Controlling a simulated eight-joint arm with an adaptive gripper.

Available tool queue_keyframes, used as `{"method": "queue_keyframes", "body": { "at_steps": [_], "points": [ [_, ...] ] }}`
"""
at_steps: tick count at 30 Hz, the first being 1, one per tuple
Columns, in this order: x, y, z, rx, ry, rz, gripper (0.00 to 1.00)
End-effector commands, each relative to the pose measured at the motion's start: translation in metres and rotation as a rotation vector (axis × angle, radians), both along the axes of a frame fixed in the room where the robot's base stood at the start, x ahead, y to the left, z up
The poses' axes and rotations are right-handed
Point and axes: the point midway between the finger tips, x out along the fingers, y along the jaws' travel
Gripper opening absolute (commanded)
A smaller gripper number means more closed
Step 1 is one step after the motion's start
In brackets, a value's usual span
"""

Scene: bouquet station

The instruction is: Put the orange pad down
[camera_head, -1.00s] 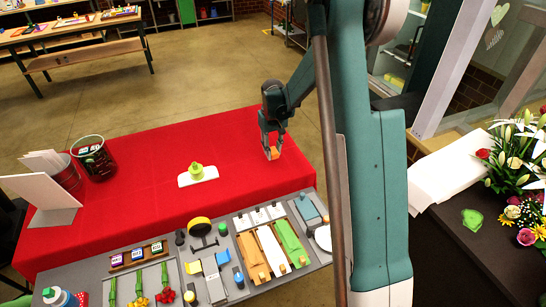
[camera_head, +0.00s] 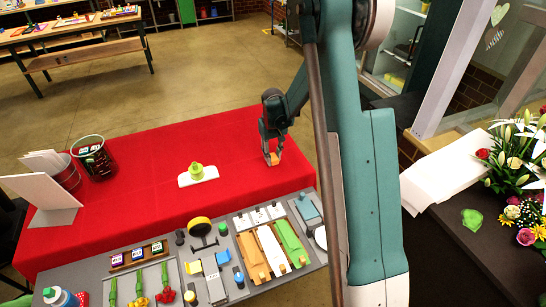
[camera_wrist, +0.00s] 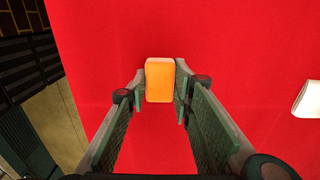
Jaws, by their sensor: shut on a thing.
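The orange pad (camera_wrist: 160,80) is a small rounded block between the fingertips of my gripper (camera_wrist: 158,92) in the wrist view. In the head view the pad (camera_head: 273,159) shows at the lower end of my gripper (camera_head: 271,150), over the right part of the red-covered table (camera_head: 130,210). My gripper is shut on the pad and points down. I cannot tell whether the pad touches the cloth.
A white board with a yellow-green piece (camera_head: 196,172) stands left of my gripper. A grey bench (camera_head: 110,285) with trays and tools lies in front. Flowers (camera_head: 520,160) stand at the right. Red cloth around the pad is clear.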

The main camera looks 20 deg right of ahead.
Motion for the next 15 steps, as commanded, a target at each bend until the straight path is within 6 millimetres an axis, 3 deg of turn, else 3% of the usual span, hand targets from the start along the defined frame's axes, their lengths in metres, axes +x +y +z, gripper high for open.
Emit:
{"method": "queue_keyframes", "body": {
  "at_steps": [3, 4, 7, 15],
  "points": [
    [0.0000, 0.0000, -0.0036, 0.000, 0.000, 0.000, 0.14],
    [0.0000, 0.0000, -0.0032, 0.000, 0.000, 0.000, 0.26],
    [0.0000, 0.0000, -0.0025, 0.000, 0.000, 0.000, 0.39],
    [0.0000, 0.0000, -0.0023, 0.000, 0.000, 0.000, 0.39]
  ]
}}
